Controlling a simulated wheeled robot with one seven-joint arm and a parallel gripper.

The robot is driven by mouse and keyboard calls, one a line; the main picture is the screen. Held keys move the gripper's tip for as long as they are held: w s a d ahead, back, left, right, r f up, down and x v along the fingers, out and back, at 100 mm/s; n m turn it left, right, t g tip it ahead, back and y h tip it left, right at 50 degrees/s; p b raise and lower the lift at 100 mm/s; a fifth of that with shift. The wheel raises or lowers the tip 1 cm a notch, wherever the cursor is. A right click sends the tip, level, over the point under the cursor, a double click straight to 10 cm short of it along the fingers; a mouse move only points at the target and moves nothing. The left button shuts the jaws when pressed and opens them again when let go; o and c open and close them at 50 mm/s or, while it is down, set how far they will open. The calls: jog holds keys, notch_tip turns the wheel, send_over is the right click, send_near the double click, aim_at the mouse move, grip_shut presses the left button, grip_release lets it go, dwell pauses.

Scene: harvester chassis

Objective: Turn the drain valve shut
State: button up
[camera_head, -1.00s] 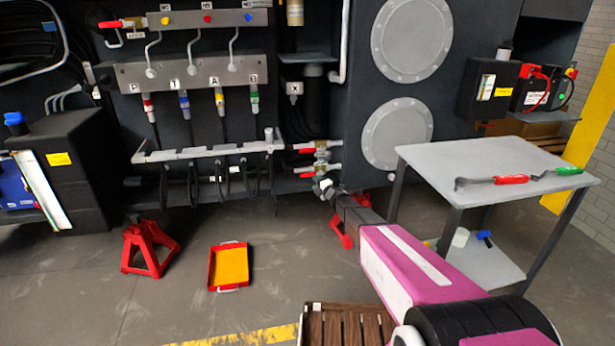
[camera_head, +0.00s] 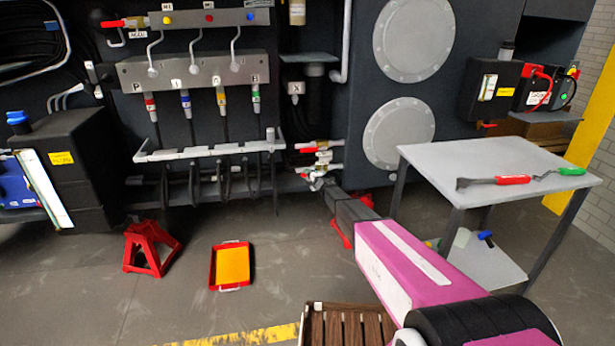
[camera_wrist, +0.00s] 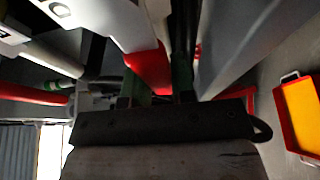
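The valve cluster (camera_head: 318,158) sits low on the chassis in the head view, with red and white lever parts and some brass. Which lever is the drain valve's I cannot tell. My gripper (camera_head: 317,182) is right at the lower part of this cluster, and its tips are small and partly hidden there. In the wrist view, my gripper's dark greenish fingers (camera_wrist: 158,88) are close to a white lever with a red end (camera_wrist: 148,70). The red end appears between or just beyond the fingers. Whether they touch or clamp it is unclear.
A grey table (camera_head: 480,160) with tools stands right of my arm. A red tray with a yellow inside (camera_head: 231,265) and a red stand (camera_head: 150,248) are on the floor to the left. A wooden crate (camera_head: 345,325) is near the front.

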grip_shut()
jog(key=shift+f, duration=0.1)
jog(key=shift+w+d+f+n+g+h, duration=0.1)
jog(key=shift+d+f+n+g+h, duration=0.3)
jog(key=shift+f+n, duration=0.55)
jog(key=shift+w+d+f+n+g+h, duration=0.15)
jog(key=shift+f+n+h, duration=0.5)
jog(key=shift+n, duration=0.45)
jog(key=shift+d+f+n+g+h, duration=0.15)
jog(key=shift+d+f+n+h, duration=0.25)
jog(key=shift+f+n, duration=0.6)
jog(key=shift+r, duration=0.1)
jog(key=o, duration=0.7)
grip_release()
jog(key=shift+o, duration=0.2)
